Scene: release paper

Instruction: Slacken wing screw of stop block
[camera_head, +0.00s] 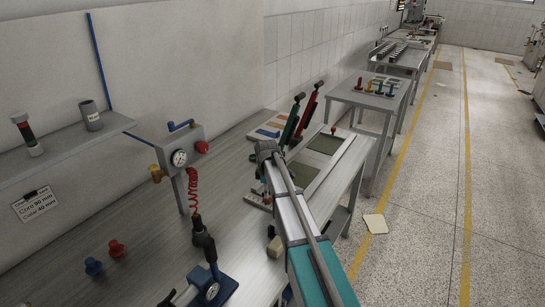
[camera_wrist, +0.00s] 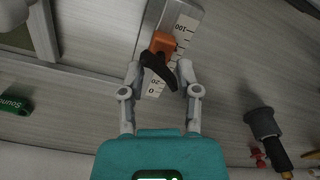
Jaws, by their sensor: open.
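The stop block (camera_wrist: 162,43) is orange and sits on a metal rail with a white scale (camera_wrist: 184,30) in the wrist view. Its wing screw (camera_wrist: 157,69) is black and lies slanted at the end of the block nearer my gripper. My gripper (camera_wrist: 159,76) is open, with one finger on each side of the wing screw. I cannot tell whether either finger touches it. In the head view, my gripper (camera_head: 267,152) is over the far part of the bench, and I cannot make out the stop block there.
A grey and black tool (camera_wrist: 265,135) lies to the right in the wrist view. In the head view, red and green handled levers (camera_head: 298,118) stand just beyond my gripper. A gauge post (camera_head: 180,158) with a red hose stands to the left on the metal bench (camera_head: 150,225).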

